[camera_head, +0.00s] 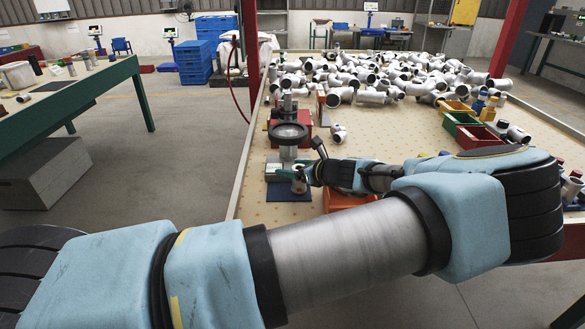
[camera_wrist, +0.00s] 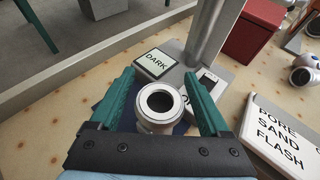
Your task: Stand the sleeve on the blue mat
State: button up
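The sleeve (camera_wrist: 160,124) is a short, light grey metal tube with a dark round bore. In the wrist view its open end faces me, between my green fingers. In the head view the sleeve (camera_head: 299,187) is small and appears upright on the right part of the blue mat (camera_head: 279,194). Some of the blue mat (camera_wrist: 181,128) shows beside the sleeve in the wrist view. My gripper (camera_wrist: 160,88) is open around the sleeve, with narrow gaps visible on both sides. My gripper (camera_head: 298,177) partly hides the sleeve's top in the head view.
An inspection stand with a round magnifier (camera_head: 288,131) rises just behind the mat. A "DARK" label (camera_wrist: 155,64) lies by its post (camera_wrist: 212,32). A "PORE SAND FLASH" sign (camera_wrist: 280,135) is at right. An orange bin (camera_head: 345,199) sits beside the mat; many castings (camera_head: 385,75) lie behind.

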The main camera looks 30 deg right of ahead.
jog(key=shift+o, duration=0.6)
jog(key=b+v, duration=0.3)
jog(key=v, duration=0.9)
